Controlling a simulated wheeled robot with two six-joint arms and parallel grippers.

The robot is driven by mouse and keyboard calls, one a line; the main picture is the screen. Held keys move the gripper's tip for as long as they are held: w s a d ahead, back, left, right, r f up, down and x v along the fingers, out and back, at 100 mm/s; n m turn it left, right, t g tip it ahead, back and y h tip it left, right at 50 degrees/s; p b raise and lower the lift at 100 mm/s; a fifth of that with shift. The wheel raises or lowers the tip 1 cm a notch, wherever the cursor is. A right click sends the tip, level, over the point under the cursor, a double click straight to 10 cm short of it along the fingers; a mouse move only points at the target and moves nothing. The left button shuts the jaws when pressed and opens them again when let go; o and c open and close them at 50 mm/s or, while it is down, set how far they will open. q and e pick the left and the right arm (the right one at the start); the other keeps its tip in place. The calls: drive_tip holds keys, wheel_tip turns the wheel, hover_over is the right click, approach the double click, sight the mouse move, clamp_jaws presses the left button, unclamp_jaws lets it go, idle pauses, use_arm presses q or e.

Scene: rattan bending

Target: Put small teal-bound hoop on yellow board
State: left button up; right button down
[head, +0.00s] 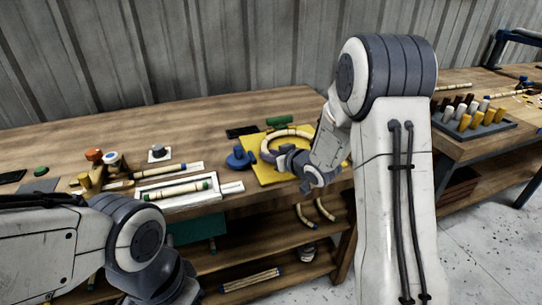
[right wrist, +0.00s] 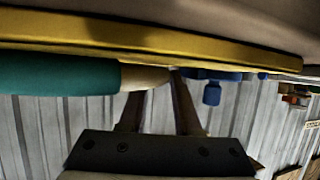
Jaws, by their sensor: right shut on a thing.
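The pale hoop (head: 284,133) is over the yellow board (head: 262,174) in the head view, lying roughly flat. My right gripper (head: 285,154) is at the hoop's near side and is shut on it. In the right wrist view, which looks upside down, the hoop's teal binding (right wrist: 60,75) lies along the yellow board (right wrist: 150,38), with a pale stretch of hoop (right wrist: 145,77) at the fingers. I cannot tell whether the hoop touches the board. My left arm shows at the lower left, but its gripper is out of frame.
A blue clamp-like piece (head: 240,158) stands just left of the board. A white tray (head: 178,203) with rattan sticks lies further left. A green block (head: 279,120) and a black flat item (head: 241,131) lie behind. A peg rack (head: 490,130) sits on the right bench.

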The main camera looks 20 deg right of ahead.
drive_tip(key=c, duration=1)
unclamp_jaws()
drive_tip(key=shift+f, duration=0.1)
drive_tip(key=o, duration=0.4)
